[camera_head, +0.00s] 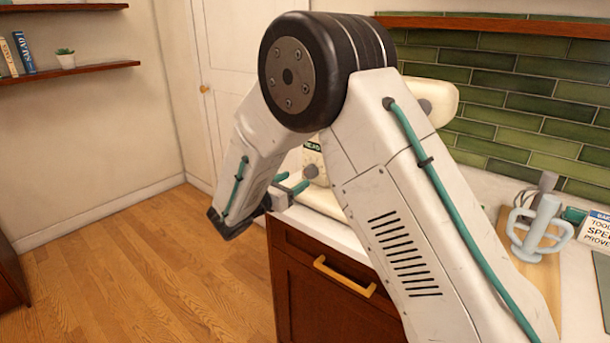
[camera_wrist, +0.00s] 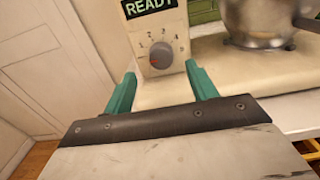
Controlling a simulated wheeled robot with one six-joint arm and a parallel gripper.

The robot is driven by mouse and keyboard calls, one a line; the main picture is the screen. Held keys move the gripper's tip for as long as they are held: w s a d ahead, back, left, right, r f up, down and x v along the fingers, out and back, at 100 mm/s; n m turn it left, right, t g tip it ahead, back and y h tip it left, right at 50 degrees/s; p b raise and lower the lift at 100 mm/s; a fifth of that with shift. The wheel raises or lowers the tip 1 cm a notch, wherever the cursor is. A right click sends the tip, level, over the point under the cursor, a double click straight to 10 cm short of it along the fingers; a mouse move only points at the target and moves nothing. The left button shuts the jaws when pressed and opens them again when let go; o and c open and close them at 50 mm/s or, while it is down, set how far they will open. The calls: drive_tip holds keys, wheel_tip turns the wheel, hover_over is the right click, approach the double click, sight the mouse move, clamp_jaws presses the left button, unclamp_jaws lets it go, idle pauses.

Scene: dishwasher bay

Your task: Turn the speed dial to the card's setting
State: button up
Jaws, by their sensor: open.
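The speed dial (camera_wrist: 162,56) is a grey round knob on the cream mixer's front panel (camera_wrist: 142,38). Small numerals ring it, and a red mark sits on its left side; the exact setting is too small to read surely. A "READY" sign (camera_wrist: 150,6) is above it. My gripper (camera_wrist: 161,82) is open, its teal fingers spread to the left and right of the dial, seemingly short of it, with nothing between them. In the head view my gripper (camera_head: 293,182) is beside the mixer, and my arm hides most of it. The card (camera_head: 597,232) stands at the right, cut off; its setting is not visible.
A metal bowl (camera_wrist: 258,22) is on the mixer's base, right of the dial. Grey mixer tools (camera_head: 538,230) stand on a wooden board (camera_head: 500,218) near the card. A brown cabinet with a brass handle (camera_head: 343,277) is below the counter.

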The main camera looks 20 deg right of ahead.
sight(308, 172)
drive_tip(key=x, duration=0.5)
drive_tip(key=shift+w+d, duration=0.1)
drive_tip(key=shift+d, duration=0.15)
drive_tip(key=c, duration=1)
